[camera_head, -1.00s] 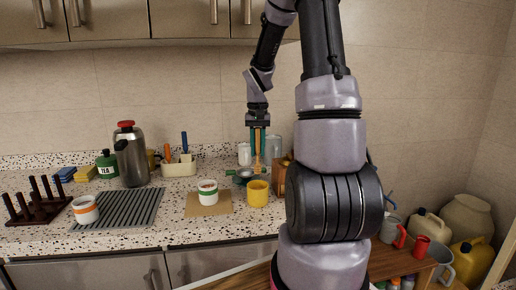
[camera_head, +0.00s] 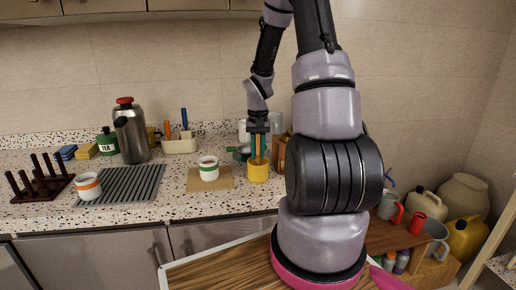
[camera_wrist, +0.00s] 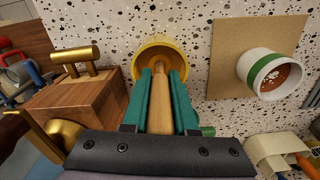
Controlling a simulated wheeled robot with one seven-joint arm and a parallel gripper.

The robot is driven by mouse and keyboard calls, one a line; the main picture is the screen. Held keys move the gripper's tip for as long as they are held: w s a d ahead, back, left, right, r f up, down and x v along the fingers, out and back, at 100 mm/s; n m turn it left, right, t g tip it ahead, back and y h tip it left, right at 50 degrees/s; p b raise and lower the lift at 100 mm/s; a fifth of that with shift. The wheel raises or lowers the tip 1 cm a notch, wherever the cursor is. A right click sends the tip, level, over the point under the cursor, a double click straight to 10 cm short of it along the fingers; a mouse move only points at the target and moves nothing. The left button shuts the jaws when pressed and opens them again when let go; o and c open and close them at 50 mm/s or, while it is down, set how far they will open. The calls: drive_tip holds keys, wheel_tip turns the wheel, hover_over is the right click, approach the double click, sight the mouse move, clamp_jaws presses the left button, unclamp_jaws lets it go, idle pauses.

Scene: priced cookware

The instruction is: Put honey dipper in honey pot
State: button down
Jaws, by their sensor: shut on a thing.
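The honey dipper shows as a wooden stick (camera_wrist: 160,100) between my gripper's teal fingers. My gripper (camera_head: 258,160) is shut on it and points down at the yellow pot (camera_head: 258,174), which looks like the honey pot. In the wrist view the yellow pot's rim (camera_wrist: 140,62) surrounds the dipper's far end, just beyond the fingertips (camera_wrist: 164,70). The dipper's head is hidden; it seems to be inside the pot's mouth, but its depth cannot be told. The pot stands upright on the speckled counter.
A white cup with a green band (camera_head: 208,170) stands on a tan board (camera_head: 222,184) left of the pot. A pan (camera_head: 242,153) lies behind. Clear counter shows in front of the grey mat (camera_head: 140,180).

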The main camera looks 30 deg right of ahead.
drive_tip(key=c, duration=0.6)
unclamp_jaws()
drive_tip(key=o, duration=0.5)
drive_tip(key=shift+c, duration=0.2)
drive_tip(key=shift+r, duration=0.1)
wheel_tip(320, 180, up, 11)
drive_tip(key=shift+f, duration=0.1)
idle(0.4)
